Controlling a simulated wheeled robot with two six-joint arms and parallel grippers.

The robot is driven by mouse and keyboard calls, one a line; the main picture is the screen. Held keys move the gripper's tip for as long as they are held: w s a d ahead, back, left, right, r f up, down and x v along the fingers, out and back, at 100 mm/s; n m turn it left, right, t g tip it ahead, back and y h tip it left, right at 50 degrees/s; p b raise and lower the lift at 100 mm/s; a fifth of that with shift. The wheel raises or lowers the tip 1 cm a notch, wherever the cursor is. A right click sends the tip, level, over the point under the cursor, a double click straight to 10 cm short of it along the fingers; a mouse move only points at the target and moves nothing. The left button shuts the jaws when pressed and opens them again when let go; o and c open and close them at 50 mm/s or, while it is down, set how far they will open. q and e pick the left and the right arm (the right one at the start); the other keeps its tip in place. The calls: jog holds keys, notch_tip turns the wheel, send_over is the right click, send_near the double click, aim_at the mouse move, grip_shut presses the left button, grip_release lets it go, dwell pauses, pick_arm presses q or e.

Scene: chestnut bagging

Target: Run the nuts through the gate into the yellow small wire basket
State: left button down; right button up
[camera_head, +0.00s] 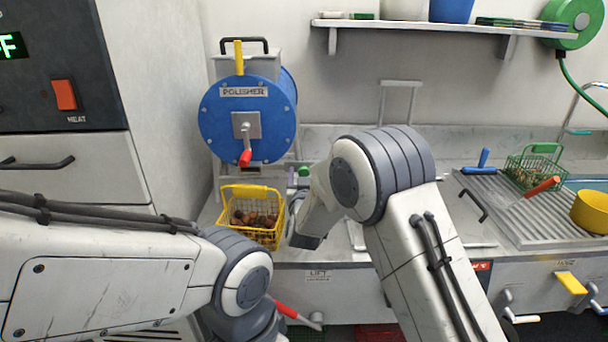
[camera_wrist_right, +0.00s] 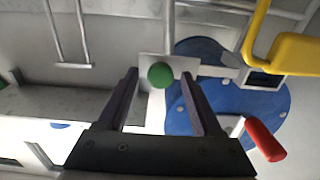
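The yellow small wire basket (camera_head: 236,232) stands below the blue polisher drum (camera_head: 215,125), with several brown nuts (camera_head: 252,219) in it. A green knob (camera_head: 303,171) sits low at the drum's right; in the right wrist view the knob (camera_wrist_right: 160,76) is in front of a pale metal plate (camera_wrist_right: 152,98). My right gripper (camera_wrist_right: 158,73) is open, with a finger on each side of the knob in that picture; I cannot tell whether they touch it. In the head view my right arm hides most of that gripper. My left arm crosses the lower left, its gripper out of sight.
The drum has a red-handled crank (camera_head: 244,157) in front and a yellow handle (camera_head: 239,57) on top. At right, a green wire basket (camera_head: 536,166) and a yellow bowl (camera_head: 591,212) stand on a ribbed drainer (camera_head: 500,213). A shelf (camera_head: 420,26) hangs above.

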grip_shut()
dwell(1.3)
